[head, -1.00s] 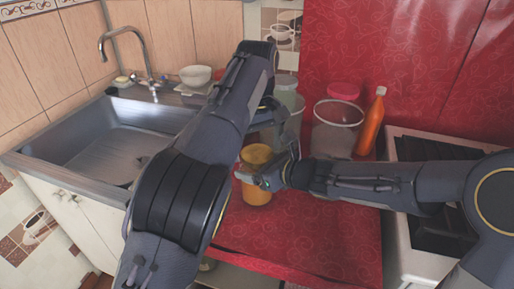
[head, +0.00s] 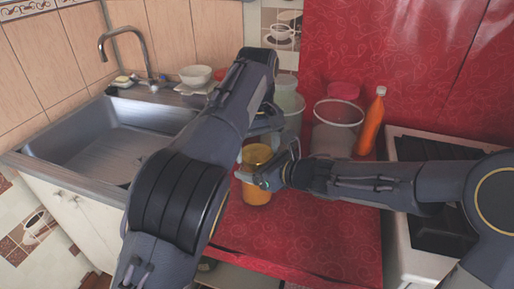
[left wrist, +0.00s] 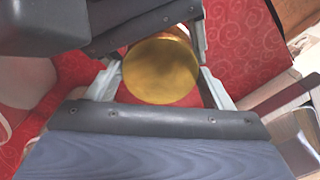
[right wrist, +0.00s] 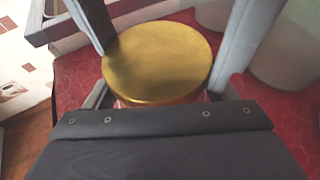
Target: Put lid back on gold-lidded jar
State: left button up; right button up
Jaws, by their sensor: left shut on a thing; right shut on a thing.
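The orange jar (head: 257,190) stands upright on the red oilcloth counter. The gold lid (right wrist: 157,58) lies level over its mouth; the lid also fills the middle of the left wrist view (left wrist: 160,70). I cannot tell whether the lid is fully seated. My left gripper (head: 265,138) comes from above and behind, and is shut on the lid's sides. My right gripper (head: 252,178) comes from the right and is shut on the jar's body below the lid. Most of the jar wall is hidden by the lid and fingers in the wrist views.
Behind the grippers stand a clear bucket (head: 335,138), a pink-lidded tub (head: 344,91), a pale canister (head: 285,92) and an orange bottle (head: 370,125). A sink (head: 110,135) is left, a stove (head: 435,150) right. The counter front (head: 310,235) is clear.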

pick_arm(q)
jog(key=o, duration=1.1)
jog(key=shift+r, duration=2.25)
jog(key=shift+c, duration=0.6)
jog(key=shift+d+r, duration=0.2)
jog(key=shift+r, duration=0.85)
jog(key=shift+a+r+n, duration=0.2)
jog(key=shift+r+n, duration=0.4)
jog(key=shift+r, duration=0.1)
